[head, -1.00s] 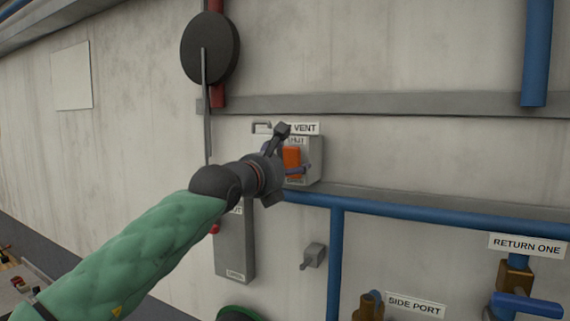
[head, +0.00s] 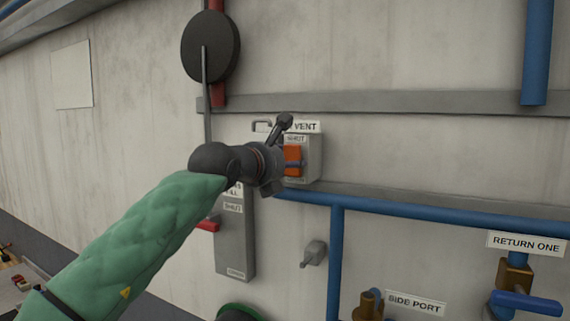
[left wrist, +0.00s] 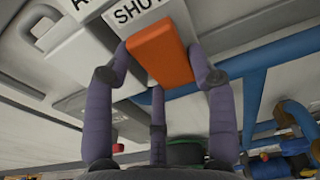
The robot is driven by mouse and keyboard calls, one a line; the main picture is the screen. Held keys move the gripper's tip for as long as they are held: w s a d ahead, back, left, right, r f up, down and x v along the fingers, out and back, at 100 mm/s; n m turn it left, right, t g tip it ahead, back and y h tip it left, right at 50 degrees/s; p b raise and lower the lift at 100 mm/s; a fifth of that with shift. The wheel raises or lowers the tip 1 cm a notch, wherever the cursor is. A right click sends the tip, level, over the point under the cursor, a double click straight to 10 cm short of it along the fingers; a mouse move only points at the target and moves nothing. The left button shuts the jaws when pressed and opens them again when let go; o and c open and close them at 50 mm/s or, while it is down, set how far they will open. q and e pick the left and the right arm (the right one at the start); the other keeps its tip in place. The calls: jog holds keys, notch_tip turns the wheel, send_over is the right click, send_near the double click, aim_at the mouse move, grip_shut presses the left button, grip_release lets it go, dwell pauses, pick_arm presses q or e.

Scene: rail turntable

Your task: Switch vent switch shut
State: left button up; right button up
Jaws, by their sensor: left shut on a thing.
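The vent switch is an orange block (head: 293,160) on a grey box (head: 314,158) under the VENT label (head: 306,127). A SHUT label (head: 296,139) sits just above the block. My left gripper (head: 288,166) is at the box, coming from the left and below, and hides part of the block and the lower label. In the left wrist view the orange block (left wrist: 160,54) lies between my purple fingers, close under the SHUT label (left wrist: 132,10). The fingers are shut on it. My right gripper is in neither view.
Below left of the vent box is a taller grey box (head: 235,245) with a red handle (head: 208,225). A blue pipe (head: 400,211) runs just under the vent box. A small grey knob (head: 314,253) and the side port valve (head: 368,304) are lower down.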

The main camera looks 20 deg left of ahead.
pick_arm(q)
jog(key=o, duration=1.2)
jog(key=shift+w, duration=0.1)
jog(key=shift+c, duration=0.2)
jog(key=v, duration=1.2)
jog(key=shift+f, duration=0.15)
